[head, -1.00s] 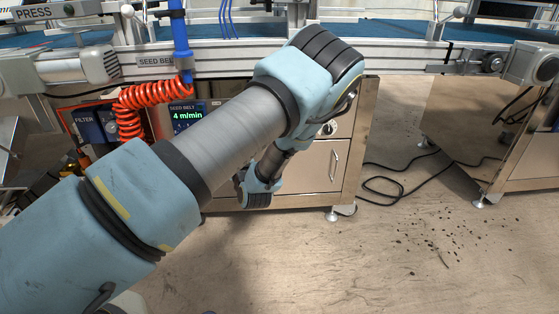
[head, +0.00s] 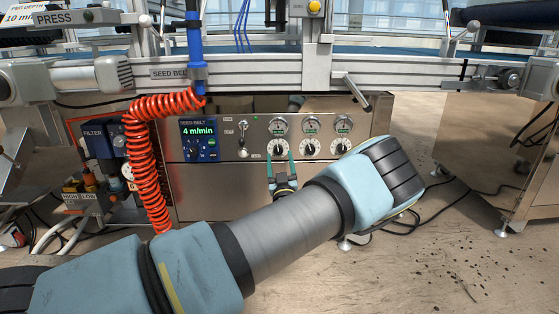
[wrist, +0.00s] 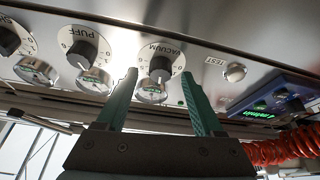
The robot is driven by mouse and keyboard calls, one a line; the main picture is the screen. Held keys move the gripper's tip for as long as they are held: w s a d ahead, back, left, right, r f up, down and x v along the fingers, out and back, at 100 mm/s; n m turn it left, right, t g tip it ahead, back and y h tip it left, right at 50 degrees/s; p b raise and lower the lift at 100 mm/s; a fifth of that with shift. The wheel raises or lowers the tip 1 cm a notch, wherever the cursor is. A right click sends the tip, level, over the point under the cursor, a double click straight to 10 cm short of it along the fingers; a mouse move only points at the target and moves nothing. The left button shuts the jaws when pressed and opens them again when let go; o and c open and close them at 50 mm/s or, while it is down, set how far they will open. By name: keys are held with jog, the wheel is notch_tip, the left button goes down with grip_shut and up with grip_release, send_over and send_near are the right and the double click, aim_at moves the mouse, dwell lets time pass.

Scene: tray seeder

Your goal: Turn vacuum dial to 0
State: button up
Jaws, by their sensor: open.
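The vacuum dial (head: 280,148) is the leftmost of three knobs on the steel control panel in the head view. It is a black knob on a white round scale. In the wrist view, the vacuum dial (wrist: 160,66) appears between and beyond the fingertips, with its label legible; its exact setting is too small to read. My gripper (head: 280,160) has green fingers raised at the panel, one to either side of the dial's lower part. In the wrist view, my gripper (wrist: 161,76) is open and empty, and no contact with the knob is visible.
The puff dial (wrist: 85,45) sits beside the vacuum dial, with small gauges near the knobs. A coiled red hose (head: 147,160) hangs left of the display.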

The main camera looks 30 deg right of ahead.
jog(key=shift+x, duration=0.8)
jog(key=shift+c, duration=0.2)
grip_shut()
